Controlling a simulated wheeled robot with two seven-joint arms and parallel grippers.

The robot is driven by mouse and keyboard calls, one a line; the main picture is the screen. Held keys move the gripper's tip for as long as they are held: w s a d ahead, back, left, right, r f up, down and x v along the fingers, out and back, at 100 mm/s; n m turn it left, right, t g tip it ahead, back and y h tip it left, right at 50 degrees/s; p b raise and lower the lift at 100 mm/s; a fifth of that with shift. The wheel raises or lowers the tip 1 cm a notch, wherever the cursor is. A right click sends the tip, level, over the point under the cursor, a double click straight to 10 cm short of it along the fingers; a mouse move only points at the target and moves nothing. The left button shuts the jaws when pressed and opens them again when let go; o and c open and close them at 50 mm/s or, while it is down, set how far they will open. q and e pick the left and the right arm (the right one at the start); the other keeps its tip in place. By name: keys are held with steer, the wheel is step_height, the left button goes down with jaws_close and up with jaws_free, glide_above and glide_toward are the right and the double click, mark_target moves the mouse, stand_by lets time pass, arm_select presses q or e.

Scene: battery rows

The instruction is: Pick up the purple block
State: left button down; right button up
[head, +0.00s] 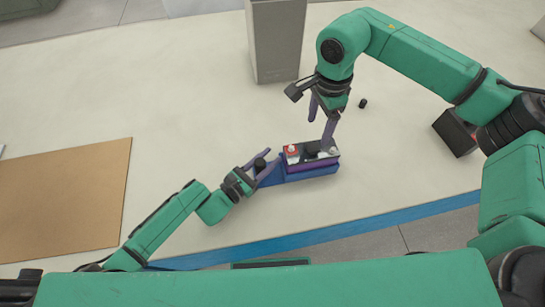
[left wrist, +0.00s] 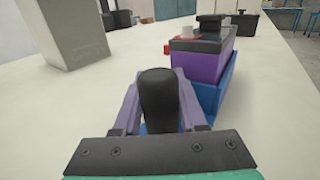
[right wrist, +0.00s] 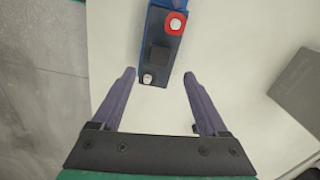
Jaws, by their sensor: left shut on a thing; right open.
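The purple block (head: 315,167) has a black top with a red terminal and a whitish terminal. It sits on a blue base (head: 268,182); its purple side shows in the left wrist view (left wrist: 200,67). My left gripper (head: 266,165) is shut on a black rounded piece (left wrist: 160,100), just left of the block. My right gripper (head: 322,120) is open and empty above the block's right end. In the right wrist view the block's black top (right wrist: 158,55) lies ahead, its whitish-terminal end near the line between the fingertips. The purple sides are mostly hidden there.
A tall grey box (head: 277,42) stands behind the block. A small black cylinder (head: 363,103) lies to the right, and a dark box (head: 455,132) stands further right. A brown board (head: 65,200) lies at left. The pale table between is clear, with a blue front edge (head: 330,235).

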mark_target(312, 147)
steer(key=shift+o, duration=1)
steer(key=shift+s+a+f, duration=0.1)
steer(key=shift+a+f, duration=0.1)
steer(key=shift+f, duration=0.15)
steer(key=shift+d+f+m, duration=0.15)
steer(key=shift+f+m, duration=0.15)
steer(key=shift+m, duration=0.4)
step_height(312, 147, down, 12)
steer(key=shift+r, duration=0.1)
steer(key=c, duration=1.6)
steer(key=shift+w, duration=0.2)
